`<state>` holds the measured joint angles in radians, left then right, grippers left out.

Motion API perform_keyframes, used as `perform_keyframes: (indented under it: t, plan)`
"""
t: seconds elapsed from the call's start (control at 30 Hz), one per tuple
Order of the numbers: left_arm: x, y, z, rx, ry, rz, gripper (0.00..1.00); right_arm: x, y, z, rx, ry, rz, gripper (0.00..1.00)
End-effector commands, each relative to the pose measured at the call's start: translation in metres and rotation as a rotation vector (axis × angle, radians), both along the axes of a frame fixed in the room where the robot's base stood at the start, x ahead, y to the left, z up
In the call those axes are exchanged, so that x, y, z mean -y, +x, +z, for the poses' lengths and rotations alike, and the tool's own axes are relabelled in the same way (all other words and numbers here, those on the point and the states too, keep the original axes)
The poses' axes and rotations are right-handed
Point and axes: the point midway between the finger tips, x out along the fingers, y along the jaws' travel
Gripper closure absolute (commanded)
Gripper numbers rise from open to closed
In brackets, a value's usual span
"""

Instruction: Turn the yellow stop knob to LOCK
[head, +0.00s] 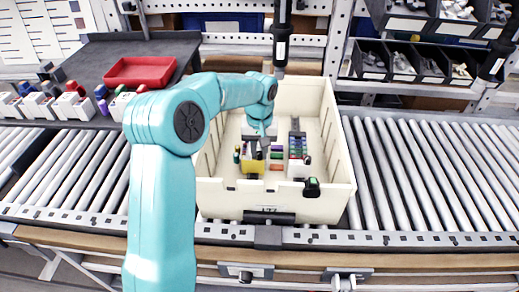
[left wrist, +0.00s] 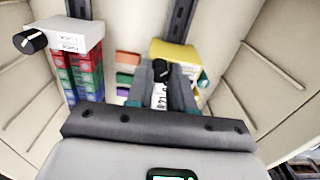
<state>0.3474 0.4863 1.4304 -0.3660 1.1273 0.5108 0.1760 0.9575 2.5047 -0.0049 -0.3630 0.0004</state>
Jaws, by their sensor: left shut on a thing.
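A yellow block (head: 254,168) stands inside the cream crate (head: 338,170). In the left wrist view the yellow block (left wrist: 200,53) is at the upper middle, with a black knob (left wrist: 162,66) on its face and a white label below. My left gripper (left wrist: 162,82) reaches down into the crate with its fingers on either side of this knob, shut on it. The fingers hide much of the label, so I cannot read the knob's setting. In the head view the left gripper (head: 257,147) covers the knob. The right gripper is not in view.
A white block (head: 298,168) with its own black knob (left wrist: 31,41) stands beside the yellow one. Rows of coloured blocks (left wrist: 86,75) lie nearby. A dark tool (head: 281,35) hangs above the crate's back. Roller conveyor (head: 430,170) lies clear at right.

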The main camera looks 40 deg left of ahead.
Motion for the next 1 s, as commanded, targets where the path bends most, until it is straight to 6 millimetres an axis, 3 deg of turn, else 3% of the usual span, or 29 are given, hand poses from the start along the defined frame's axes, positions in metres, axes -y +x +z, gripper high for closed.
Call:
perform_keyframes:
  t: [0.03,0.07,0.1,0.13,0.43,0.57,1.0]
  plan:
    - [0.000,0.000,0.000,0.001,0.001,0.000,1.00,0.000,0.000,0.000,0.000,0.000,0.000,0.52]
    - [0.000,0.000,0.000,0.001,0.001,0.000,0.69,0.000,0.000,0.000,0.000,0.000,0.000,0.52]
    - [0.000,0.000,0.000,0.001,0.001,0.000,0.56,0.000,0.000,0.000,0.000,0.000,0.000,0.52]
    - [0.000,0.000,0.000,0.001,0.001,0.000,0.52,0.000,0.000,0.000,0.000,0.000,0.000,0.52]
    - [0.000,0.000,0.002,0.001,0.001,-0.001,0.52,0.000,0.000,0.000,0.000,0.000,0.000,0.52]
    - [0.000,0.001,0.016,0.003,0.001,-0.001,0.52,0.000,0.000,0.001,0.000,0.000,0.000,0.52]
    - [0.000,0.001,0.128,0.004,0.001,-0.001,0.52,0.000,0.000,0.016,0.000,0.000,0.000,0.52]
